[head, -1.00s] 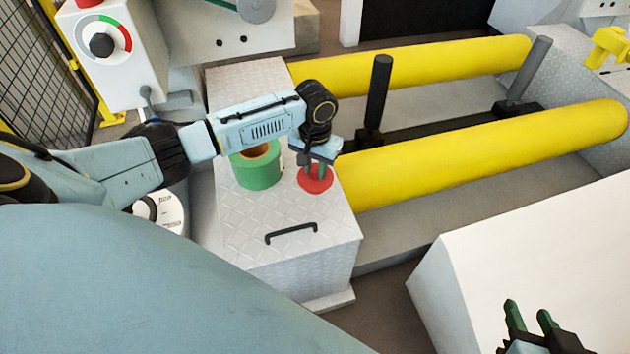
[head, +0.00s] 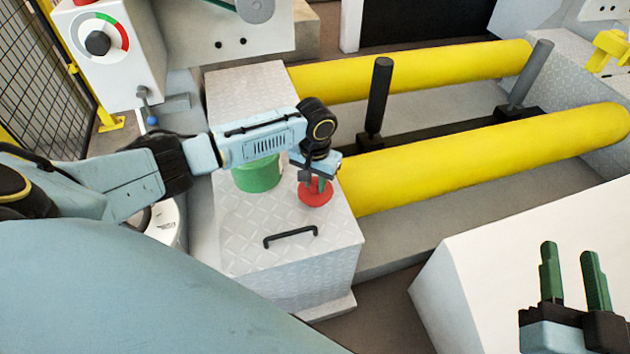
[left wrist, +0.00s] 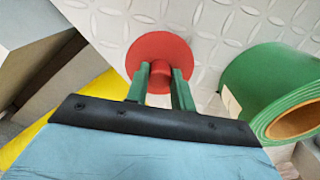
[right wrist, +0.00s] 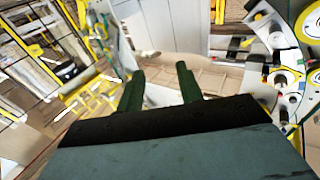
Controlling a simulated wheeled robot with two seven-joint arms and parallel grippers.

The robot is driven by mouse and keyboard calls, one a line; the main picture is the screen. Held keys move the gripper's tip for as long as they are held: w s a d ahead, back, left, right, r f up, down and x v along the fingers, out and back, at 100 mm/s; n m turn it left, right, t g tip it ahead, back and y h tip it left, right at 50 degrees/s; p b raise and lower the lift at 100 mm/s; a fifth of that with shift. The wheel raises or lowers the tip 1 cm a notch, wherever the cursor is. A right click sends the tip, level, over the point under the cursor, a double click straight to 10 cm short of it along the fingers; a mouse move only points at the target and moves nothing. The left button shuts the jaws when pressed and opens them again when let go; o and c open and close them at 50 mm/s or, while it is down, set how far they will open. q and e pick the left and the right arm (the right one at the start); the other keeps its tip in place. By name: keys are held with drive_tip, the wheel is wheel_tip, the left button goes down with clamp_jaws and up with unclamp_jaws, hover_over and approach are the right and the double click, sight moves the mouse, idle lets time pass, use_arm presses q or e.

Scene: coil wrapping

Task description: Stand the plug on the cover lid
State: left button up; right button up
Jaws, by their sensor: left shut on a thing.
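The red plug (head: 315,194) has a round disc and a short stem. It is at the cover lid (head: 240,215), a grey patterned metal top with a black handle. My left gripper (head: 318,184) points down and is shut on the plug's stem. In the left wrist view the green fingers (left wrist: 160,82) sit either side of the red stem, with the disc of the plug (left wrist: 158,52) beyond them. I cannot tell whether the disc touches the lid. My right gripper (head: 572,275) is open and empty at the lower right, far from the lid.
A green tape roll (head: 257,174) stands on the lid beside the plug, close to my left arm. The black handle (head: 290,236) rises from the lid's front. Yellow rollers (head: 480,155) lie to the right. A white block (head: 500,250) is at the lower right.

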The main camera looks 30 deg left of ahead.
use_arm(q)
drive_tip(key=shift+f, duration=0.15)
drive_tip(key=o, duration=1)
